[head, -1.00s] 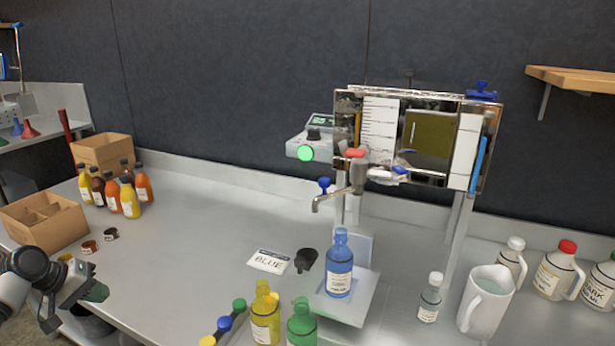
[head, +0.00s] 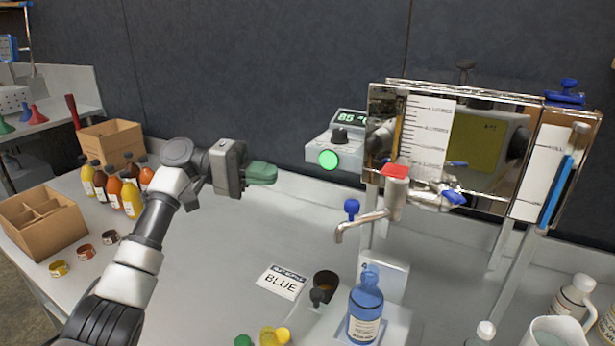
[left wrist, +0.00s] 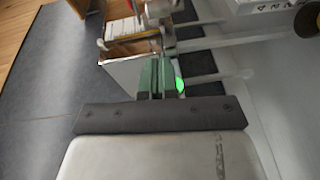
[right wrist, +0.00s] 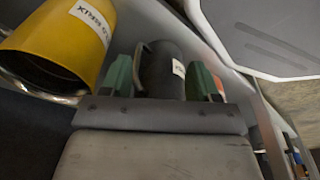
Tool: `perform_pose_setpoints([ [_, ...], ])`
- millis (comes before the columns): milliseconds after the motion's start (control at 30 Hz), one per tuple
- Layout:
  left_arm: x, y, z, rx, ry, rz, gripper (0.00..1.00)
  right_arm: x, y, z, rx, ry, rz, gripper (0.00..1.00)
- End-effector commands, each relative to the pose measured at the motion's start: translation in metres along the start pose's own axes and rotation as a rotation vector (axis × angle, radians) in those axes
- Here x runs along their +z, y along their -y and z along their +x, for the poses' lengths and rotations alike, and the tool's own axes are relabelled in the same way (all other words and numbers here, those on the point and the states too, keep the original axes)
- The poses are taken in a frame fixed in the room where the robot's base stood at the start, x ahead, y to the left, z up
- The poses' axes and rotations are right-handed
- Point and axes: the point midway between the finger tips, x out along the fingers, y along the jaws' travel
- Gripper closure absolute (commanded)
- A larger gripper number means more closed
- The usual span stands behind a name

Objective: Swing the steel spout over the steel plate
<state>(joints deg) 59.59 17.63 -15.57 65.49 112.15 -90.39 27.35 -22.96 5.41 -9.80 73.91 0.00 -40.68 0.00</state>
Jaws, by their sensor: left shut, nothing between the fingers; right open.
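The steel spout (head: 365,222) hangs under the evaporator pan in the head view. It comes off a red-topped valve (head: 396,184) and its tip points left. The steel plate (head: 402,326) lies lower, with a blue bottle (head: 366,308) standing on it; the spout tip is left of the bottle. My left gripper (head: 264,173) is shut and empty, in the air left of the spout and apart from it. Its closed green fingers show in the left wrist view (left wrist: 157,76). My right gripper (right wrist: 163,78) is open, seen only in its wrist view, with a dark mug (right wrist: 161,70) beyond its fingers.
A control box with a green light (head: 329,160) is just right of my left gripper. A blue knob (head: 351,207) rises by the spout. A BLUE card (head: 281,282) and a dark cup (head: 325,285) lie below.

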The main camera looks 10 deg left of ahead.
Motion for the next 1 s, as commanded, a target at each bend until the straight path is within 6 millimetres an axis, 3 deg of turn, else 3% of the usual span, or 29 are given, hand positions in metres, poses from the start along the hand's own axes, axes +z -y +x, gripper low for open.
perform_pose_setpoints([
  [500,0.001,0.001,0.099,-0.001,0.001,-0.001,1.0,0.005,0.0,0.003,0.0,0.005,-0.001,0.39],
  [733,0.023,0.002,0.118,-0.003,-0.002,0.0,1.0,0.007,0.0,0.004,0.0,0.003,-0.002,0.39],
  [1000,0.028,0.002,0.123,-0.002,-0.003,-0.001,1.0,0.009,0.0,0.005,0.0,0.005,-0.002,0.39],
])
